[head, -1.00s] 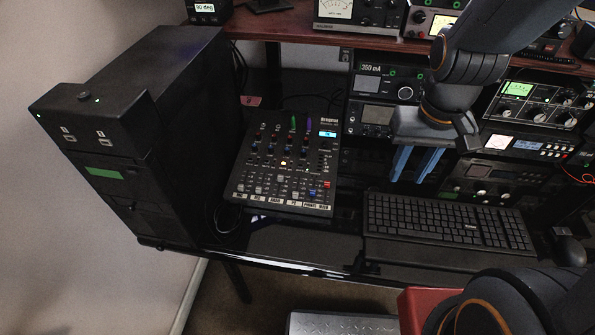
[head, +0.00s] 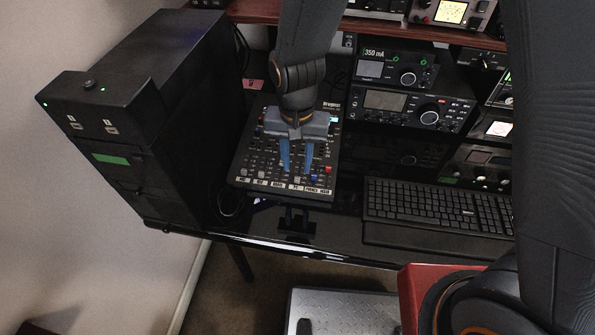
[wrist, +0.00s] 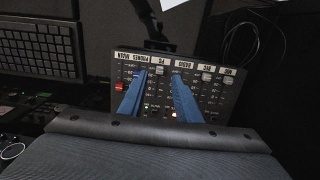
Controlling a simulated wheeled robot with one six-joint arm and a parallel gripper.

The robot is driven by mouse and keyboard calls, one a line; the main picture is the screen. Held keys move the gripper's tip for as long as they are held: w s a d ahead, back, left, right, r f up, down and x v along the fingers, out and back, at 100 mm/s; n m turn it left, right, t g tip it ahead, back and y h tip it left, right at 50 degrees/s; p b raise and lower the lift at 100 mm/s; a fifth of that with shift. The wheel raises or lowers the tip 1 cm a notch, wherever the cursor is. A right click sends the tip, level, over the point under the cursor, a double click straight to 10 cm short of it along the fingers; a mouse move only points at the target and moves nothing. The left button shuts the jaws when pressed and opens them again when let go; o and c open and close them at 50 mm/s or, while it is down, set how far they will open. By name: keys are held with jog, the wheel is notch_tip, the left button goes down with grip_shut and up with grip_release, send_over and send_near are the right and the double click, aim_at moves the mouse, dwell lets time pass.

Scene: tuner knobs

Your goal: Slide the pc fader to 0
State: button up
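The black mixer (head: 245,168) lies on the desk left of centre in the head view, with its labelled fader row at the near edge. In the wrist view the mixer (wrist: 205,98) appears upside down. There the PC label (wrist: 161,62) and the pale PC fader cap (wrist: 159,72) show between my finger tips, with the cap close to its label. My gripper (head: 297,169) is over the lower part of the mixer, fingers pointing down. The blue fingers (wrist: 158,77) are apart and hold nothing. Whether the tips touch the panel I cannot tell. My gripper hides part of the knobs.
A dark computer tower (head: 150,100) stands left of the mixer. A keyboard (head: 440,206) lies to the right. Stacked radio units (head: 415,108) stand behind on the right. Loose cables (wrist: 240,35) lie beside the mixer. The desk strip in front of it is mostly clear.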

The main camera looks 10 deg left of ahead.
aim_at(297, 178)
jog(key=shift+f+p, duration=0.4)
jog(key=shift+f, duration=2.05)
grip_shut()
